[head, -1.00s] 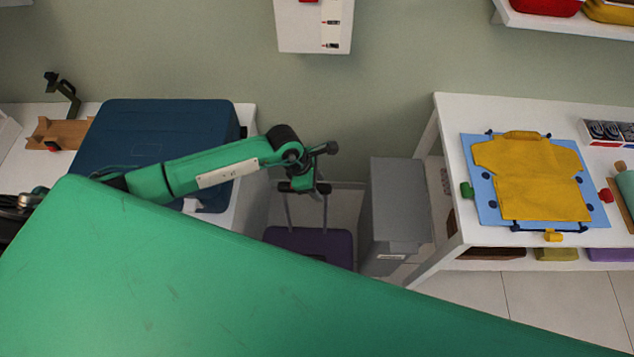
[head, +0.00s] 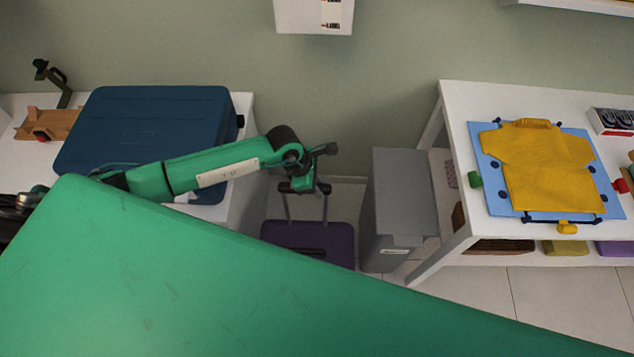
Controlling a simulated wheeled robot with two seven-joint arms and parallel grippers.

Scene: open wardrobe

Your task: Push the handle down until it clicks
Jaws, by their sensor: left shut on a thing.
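A purple suitcase (head: 330,236) stands on the floor between the white table and the grey bin, partly cut off by my green body. Two thin grey rods of its pull-out handle (head: 325,208) rise from its top, with a short length showing. My left gripper (head: 304,188) is at the top of these rods, above the suitcase, shut on the handle's grip. My right gripper is not in view.
A grey bin (head: 402,200) stands close to the right of the suitcase. A blue case (head: 150,125) lies on the white table at left, beneath my left arm. A yellow shirt on a blue board (head: 545,170) lies on the right table.

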